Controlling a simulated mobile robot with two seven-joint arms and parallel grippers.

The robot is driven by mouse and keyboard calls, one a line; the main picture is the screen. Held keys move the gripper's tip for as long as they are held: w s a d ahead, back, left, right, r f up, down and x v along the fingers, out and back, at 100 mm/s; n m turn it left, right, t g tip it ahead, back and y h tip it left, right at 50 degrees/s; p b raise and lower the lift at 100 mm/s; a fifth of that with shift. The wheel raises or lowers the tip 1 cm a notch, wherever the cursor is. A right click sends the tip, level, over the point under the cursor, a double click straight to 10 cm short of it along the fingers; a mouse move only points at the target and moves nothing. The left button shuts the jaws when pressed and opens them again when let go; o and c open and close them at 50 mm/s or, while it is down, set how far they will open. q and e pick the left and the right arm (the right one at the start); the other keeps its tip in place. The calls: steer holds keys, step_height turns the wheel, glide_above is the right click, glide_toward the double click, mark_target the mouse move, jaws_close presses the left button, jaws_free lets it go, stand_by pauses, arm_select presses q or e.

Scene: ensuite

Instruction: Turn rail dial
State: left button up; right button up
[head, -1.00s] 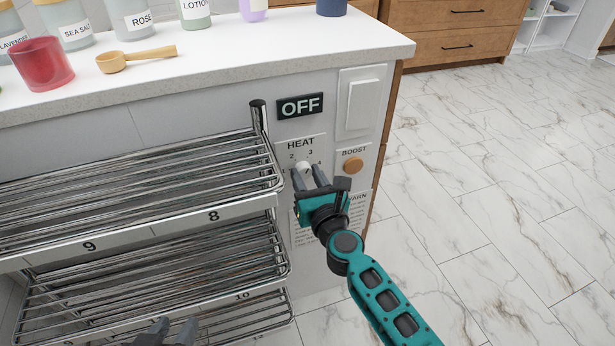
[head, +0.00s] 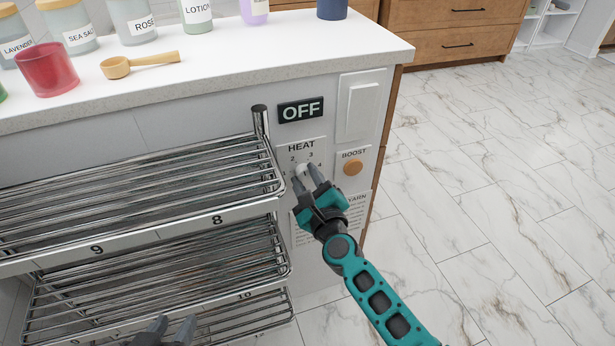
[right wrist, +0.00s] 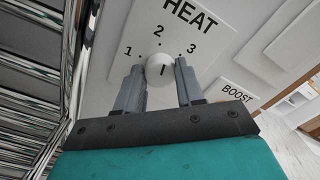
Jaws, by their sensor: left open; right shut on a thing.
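The rail dial is a small white round knob (right wrist: 160,69) with a dark pointer line, on a white plate marked HEAT (head: 301,147) with numbers around it. My left gripper (head: 166,330) is open and empty at the bottom edge, in front of the lower rack. A dark sign (head: 301,110) above the plate reads OFF.
Chrome towel racks (head: 140,190) numbered 8, 9 and 10 stick out left of the dial. An orange BOOST button (head: 353,168) and a white switch (head: 362,108) are to the right. Open floor lies right.

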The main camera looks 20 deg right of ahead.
steer(key=n, duration=0.2)
steer(key=shift+n+p, duration=0.3)
steer(key=shift+p, duration=0.05)
arm_select(q)
steer(key=shift+s+a, duration=0.1)
steer(key=shift+a, duration=0.05)
arm_select(e)
steer(key=shift+n, duration=0.3)
arm_select(q)
steer(key=shift+r, duration=0.1)
arm_select(e)
steer(key=o, duration=1)
steer(key=shift+o, duration=0.2)
arm_select(q)
steer(key=shift+s+a+r+p, duration=0.15)
steer(key=shift+a+r+p, duration=0.15)
steer(key=shift+p, duration=0.6)
arm_select(e)
steer(key=s, duration=1.3)
steer(key=shift+d, duration=0.2)
